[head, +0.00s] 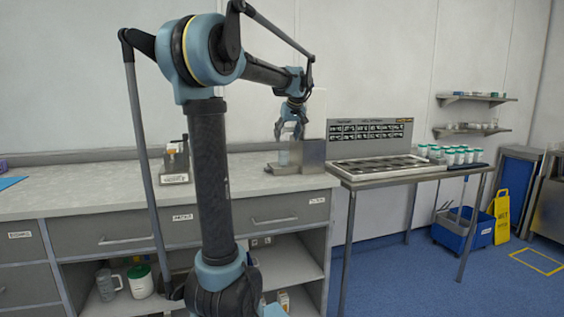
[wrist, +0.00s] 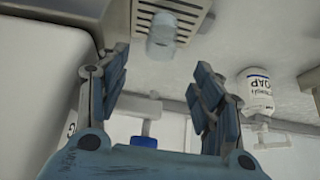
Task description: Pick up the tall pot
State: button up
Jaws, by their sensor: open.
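My gripper (head: 289,133) is open above the right end of the counter, close to a metal dispenser-like box. In the wrist view its two fingers (wrist: 160,62) are spread, with nothing between the pads. A pale, see-through cylinder (wrist: 162,36) stands on a slotted grille just beyond the fingertips. It also shows faintly below the gripper in the head view (head: 283,158). It may be the tall pot, but I cannot tell for sure. It is apart from the fingers, as far as I can see.
The metal box (head: 312,156) stands right beside the gripper. A white soap bottle (wrist: 259,92) is to the right in the wrist view. Several green-lidded pots (head: 460,156) stand on the side table (head: 440,172).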

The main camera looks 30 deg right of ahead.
aim_at(283, 157)
jog(key=shift+x, duration=4.75)
jog(key=shift+c, duration=0.5)
jog(key=c, duration=1.1)
jog(key=shift+c, duration=0.2)
jog(key=shift+r, duration=0.2)
